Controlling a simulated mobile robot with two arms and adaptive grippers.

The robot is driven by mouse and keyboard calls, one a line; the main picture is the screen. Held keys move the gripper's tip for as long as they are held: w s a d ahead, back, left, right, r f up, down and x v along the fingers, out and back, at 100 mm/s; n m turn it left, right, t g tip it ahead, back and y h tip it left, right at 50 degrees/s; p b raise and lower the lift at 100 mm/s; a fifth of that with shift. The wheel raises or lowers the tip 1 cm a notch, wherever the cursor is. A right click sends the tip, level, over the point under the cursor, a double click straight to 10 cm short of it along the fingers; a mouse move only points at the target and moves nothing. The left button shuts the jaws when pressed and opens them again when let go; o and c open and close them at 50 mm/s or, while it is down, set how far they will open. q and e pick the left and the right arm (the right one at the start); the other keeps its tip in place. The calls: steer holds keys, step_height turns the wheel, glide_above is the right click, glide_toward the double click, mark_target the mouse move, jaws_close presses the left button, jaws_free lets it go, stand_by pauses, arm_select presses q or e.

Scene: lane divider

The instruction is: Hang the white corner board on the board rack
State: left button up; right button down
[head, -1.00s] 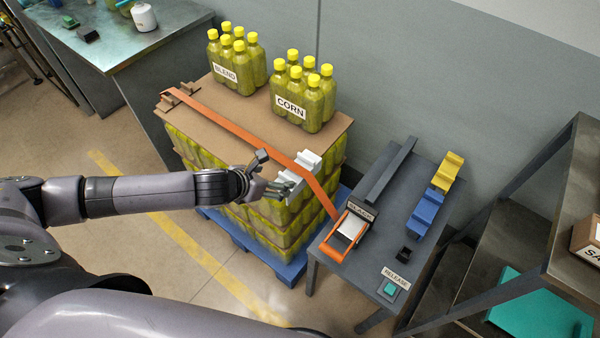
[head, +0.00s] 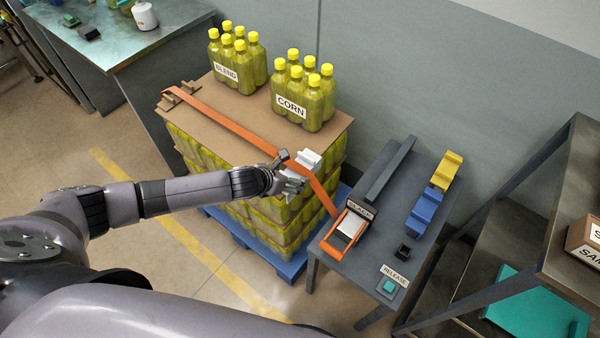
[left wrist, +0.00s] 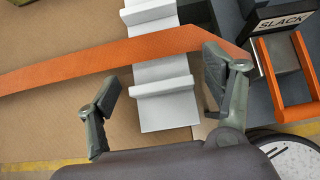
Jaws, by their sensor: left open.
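The white corner board (head: 309,159) sits at the near right top edge of the strapped bottle stack. In the left wrist view the white corner board (left wrist: 166,112) is stepped, and the orange strap (left wrist: 120,60) crosses over it. My left gripper (head: 287,168) is at the board, open. In the wrist view its fingers (left wrist: 160,95) stand apart on either side of the board, not closed on it; the right finger overlaps the strap. A blue board (head: 425,213) and a yellow board (head: 447,172) are at the right of the grey table; the rack itself is hard to make out. My right gripper is out of view.
An orange-framed tensioner (head: 348,229) labelled SLACK and a green RELEASE button (head: 389,286) are on the grey table (head: 362,265). CORN bottles (head: 303,95) and BLEND bottles (head: 236,60) stand on the stack. A dark shelf (head: 490,255) is at the right.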

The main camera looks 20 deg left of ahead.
arm_select(q)
steer(key=shift+c, duration=0.5)
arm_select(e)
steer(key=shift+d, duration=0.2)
arm_select(q)
steer(key=shift+c, duration=1.3)
steer(key=c, duration=0.9)
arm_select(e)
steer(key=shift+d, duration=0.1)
arm_select(q)
steer(key=shift+r, duration=0.1)
